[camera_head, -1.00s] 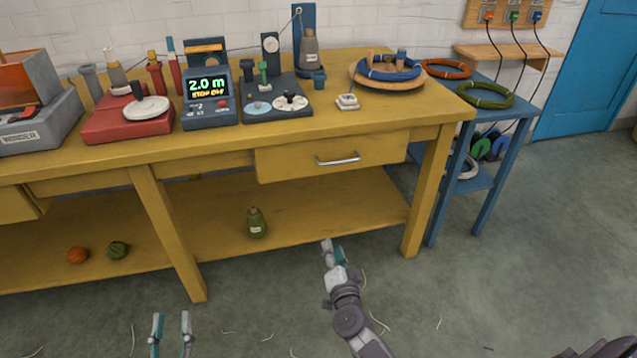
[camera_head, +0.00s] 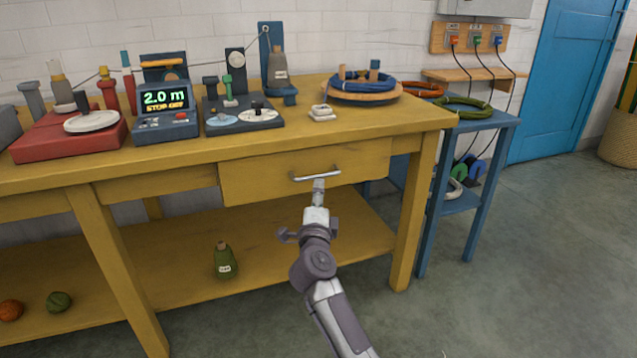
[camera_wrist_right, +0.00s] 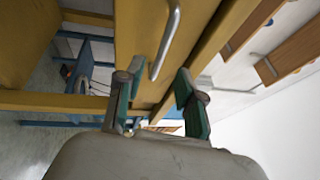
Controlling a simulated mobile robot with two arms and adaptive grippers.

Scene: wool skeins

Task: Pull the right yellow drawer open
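The right yellow drawer (camera_head: 262,180) is in the front of the yellow workbench, right of the middle leg. No clear gap shows at its front. Its silver bar handle (camera_head: 297,178) runs sideways across the drawer front. My right gripper (camera_head: 318,186) is at the handle's right half, just below it in the picture, and hides a little of it. In the right wrist view my right gripper (camera_wrist_right: 158,98) has its green-padded fingers apart, and the handle (camera_wrist_right: 170,35) lies ahead, in line with the gap between them. Contact does not show. My left gripper is out of view.
The yellow workbench (camera_head: 355,118) carries a meter display (camera_head: 166,113), a red scale base (camera_head: 65,138) and a blue coil tray (camera_head: 365,97). A green bottle (camera_head: 225,262) stands on the lower shelf. A blue side table (camera_head: 480,118) stands at right. Floor before the bench is clear.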

